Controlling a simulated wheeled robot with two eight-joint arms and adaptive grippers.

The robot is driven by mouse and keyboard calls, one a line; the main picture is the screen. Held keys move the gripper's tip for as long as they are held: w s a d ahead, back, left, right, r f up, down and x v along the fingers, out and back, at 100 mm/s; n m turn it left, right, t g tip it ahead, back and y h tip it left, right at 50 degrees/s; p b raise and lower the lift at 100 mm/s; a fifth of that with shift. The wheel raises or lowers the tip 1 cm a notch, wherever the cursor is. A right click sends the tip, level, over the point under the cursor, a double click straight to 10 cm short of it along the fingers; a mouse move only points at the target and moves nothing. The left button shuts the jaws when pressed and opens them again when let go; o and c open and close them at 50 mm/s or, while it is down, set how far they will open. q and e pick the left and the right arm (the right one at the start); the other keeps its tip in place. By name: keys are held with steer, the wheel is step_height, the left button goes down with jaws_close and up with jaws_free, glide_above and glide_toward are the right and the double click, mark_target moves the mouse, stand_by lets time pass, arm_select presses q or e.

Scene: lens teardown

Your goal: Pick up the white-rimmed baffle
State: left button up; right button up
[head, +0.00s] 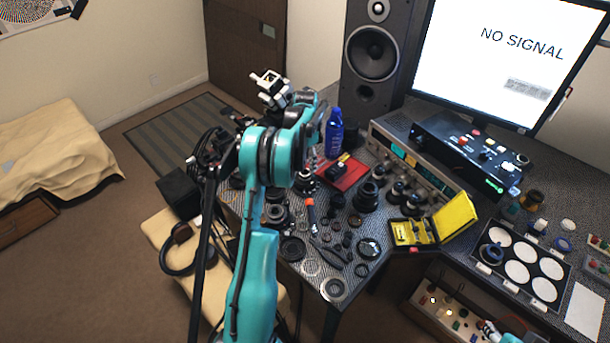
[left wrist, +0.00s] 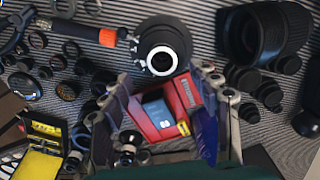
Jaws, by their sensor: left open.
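A black round part with a bright white ring around a dark opening (left wrist: 162,60) shows at the top centre of the left wrist view. It looks like the white-rimmed baffle, but I cannot be sure. In the head view I cannot pick it out among the dark parts. My left gripper (head: 268,84) is raised at the end of its teal arm. In the left wrist view its fingers (left wrist: 165,82) are spread apart, with the white-ringed part just beyond them and nothing held. My right gripper (head: 490,328) shows only partly at the bottom right, too small to judge.
A red tray (head: 352,181) lies on the desk, surrounded by lens parts and an orange-handled tool (head: 311,212). A yellow case (head: 456,217) stands open to the right. A blue bottle (head: 334,133), a speaker (head: 362,100) and a monitor (head: 490,45) stand behind.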

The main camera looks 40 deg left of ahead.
mark_target(305, 175)
arm_select(q)
steer(key=f+b, duration=0.1)
steer(key=f, duration=0.1)
steer(key=f+b, duration=0.1)
steer(key=f, duration=0.2)
steer(key=shift+a, duration=0.2)
steer(key=shift+r, duration=0.15)
steer(key=shift+c, duration=0.6)
steer(key=c, duration=0.7)
